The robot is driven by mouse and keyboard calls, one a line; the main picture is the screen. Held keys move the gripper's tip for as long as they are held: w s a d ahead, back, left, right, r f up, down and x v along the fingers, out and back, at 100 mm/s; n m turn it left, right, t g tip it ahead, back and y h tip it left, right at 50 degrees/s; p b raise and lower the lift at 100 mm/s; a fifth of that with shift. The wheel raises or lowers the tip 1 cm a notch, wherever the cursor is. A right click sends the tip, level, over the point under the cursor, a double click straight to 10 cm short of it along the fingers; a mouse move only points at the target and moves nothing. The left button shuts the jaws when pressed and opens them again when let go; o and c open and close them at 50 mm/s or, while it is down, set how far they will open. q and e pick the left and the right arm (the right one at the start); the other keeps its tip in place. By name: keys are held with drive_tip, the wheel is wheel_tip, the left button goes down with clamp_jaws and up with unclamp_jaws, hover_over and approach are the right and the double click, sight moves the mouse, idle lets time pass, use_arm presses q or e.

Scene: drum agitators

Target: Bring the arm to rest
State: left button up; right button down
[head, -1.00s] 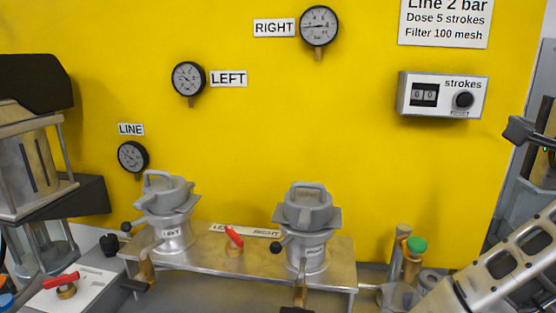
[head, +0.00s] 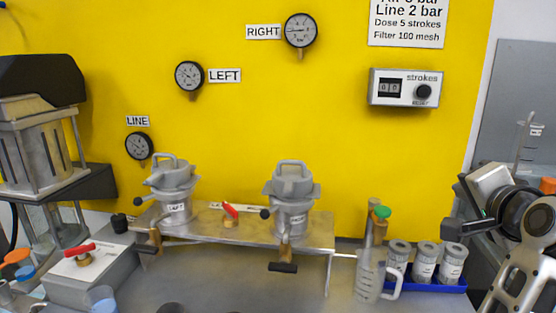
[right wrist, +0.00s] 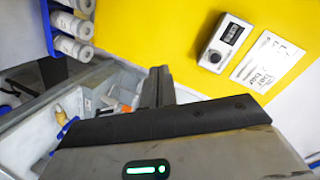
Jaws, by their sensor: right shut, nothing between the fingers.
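My right gripper (head: 456,228) is at the right side of the head view, raised in front of the grey area at the wall's right edge. It is shut and empty. Its dark fingers also show in the right wrist view (right wrist: 160,86), apart from the things around them. My left gripper is not in view.
The metal bench (head: 318,232) carries two grey lidded drums, left (head: 174,190) and right (head: 290,197). A clear jug (head: 367,275) and a blue rack (head: 452,286) with three labelled jars stand left of my right arm. A strokes counter (head: 405,88) is on the yellow wall.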

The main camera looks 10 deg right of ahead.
drive_tip(key=s+a+f+n+g+y, duration=0.1)
drive_tip(key=s+a+f+n+g, duration=0.3)
drive_tip(key=f, duration=0.6)
drive_tip(key=s+a+f+n+g+y, duration=0.1)
drive_tip(key=s+a+f+n, duration=0.3)
drive_tip(key=f, duration=0.6)
drive_tip(key=s+a+f+n+g+y, duration=0.2)
drive_tip(key=s+a+f+n+g, duration=0.55)
drive_tip(key=s+f, duration=0.7)
drive_tip(key=w+a+f+n+t+y, duration=0.1)
drive_tip(key=w+a+f+t+y, duration=0.1)
drive_tip(key=w+a+f+t, duration=0.3)
wheel_tip(320, 180, down, 2)
drive_tip(key=a+t, duration=0.1)
drive_tip(key=t, duration=0.2)
drive_tip(key=shift+y, duration=0.3)
